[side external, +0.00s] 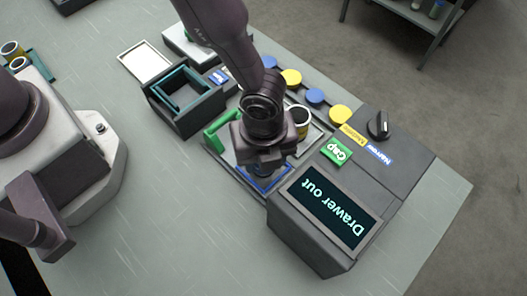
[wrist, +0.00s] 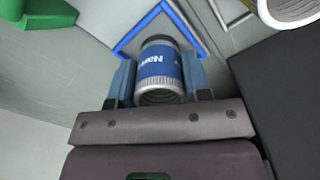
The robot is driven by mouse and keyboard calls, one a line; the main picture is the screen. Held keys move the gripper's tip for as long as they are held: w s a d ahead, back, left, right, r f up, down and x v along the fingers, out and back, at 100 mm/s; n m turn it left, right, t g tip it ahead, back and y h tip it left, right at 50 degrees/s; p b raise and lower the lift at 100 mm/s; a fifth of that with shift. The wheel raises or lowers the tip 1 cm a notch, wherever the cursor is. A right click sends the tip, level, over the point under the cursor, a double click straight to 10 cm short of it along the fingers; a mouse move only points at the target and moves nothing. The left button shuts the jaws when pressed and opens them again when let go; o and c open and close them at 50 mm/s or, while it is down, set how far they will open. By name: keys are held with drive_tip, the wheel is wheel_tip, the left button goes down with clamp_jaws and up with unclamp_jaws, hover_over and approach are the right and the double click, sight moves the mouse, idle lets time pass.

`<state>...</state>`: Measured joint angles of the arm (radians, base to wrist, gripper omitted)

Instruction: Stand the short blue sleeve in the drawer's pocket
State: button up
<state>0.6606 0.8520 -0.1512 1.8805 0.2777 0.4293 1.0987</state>
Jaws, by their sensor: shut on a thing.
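The blue sleeve (wrist: 158,62), a short ribbed cylinder with a metallic rim and white lettering, sits between the two fingers of my gripper (wrist: 158,78) in the wrist view. My gripper is shut on it. In the side view my gripper (side external: 262,168) is low over the open drawer and mostly hides the sleeve. The drawer's blue-outlined square pocket (side external: 267,189) lies beneath; its outline also shows beyond the sleeve in the wrist view (wrist: 128,42). The sleeve overlaps that outline in view. I cannot tell whether it touches the pocket floor.
A green handle (side external: 221,129) stands beside the drawer. A dark box with a teal frame (side external: 207,88) is at the left.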

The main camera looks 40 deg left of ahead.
drive_tip(key=o, duration=1.5)
drive_tip(key=shift+c, duration=0.2)
wheel_tip(320, 180, up, 9)
idle(0.4)
idle(0.4)
